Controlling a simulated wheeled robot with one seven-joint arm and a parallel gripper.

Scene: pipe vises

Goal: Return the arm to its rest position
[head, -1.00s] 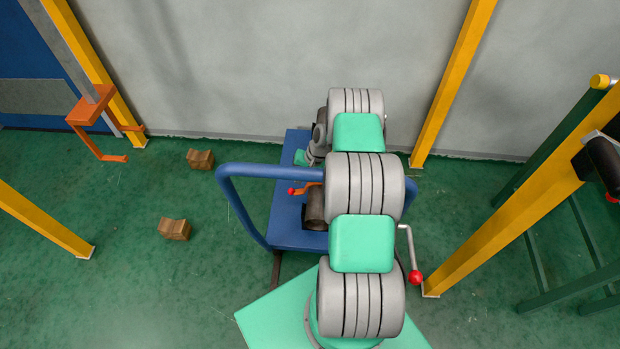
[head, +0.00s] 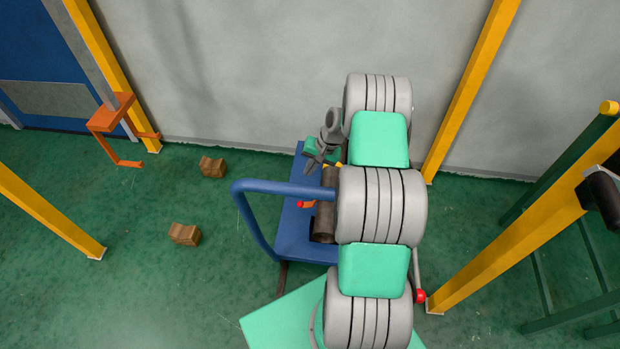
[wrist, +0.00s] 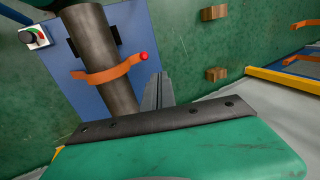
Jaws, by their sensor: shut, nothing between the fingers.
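My gripper (head: 314,163) is dark grey and shows left of my arm's far end in the head view. My arm hides part of the cart in the head view.
The blue cart (head: 290,235) has a tubular handle (head: 275,188). Two wooden blocks (head: 212,167) (head: 184,234) lie on the floor at left. Yellow posts (head: 470,90) (head: 520,250) stand at right, near a green frame (head: 560,170). An orange bracket (head: 110,115) is at left.

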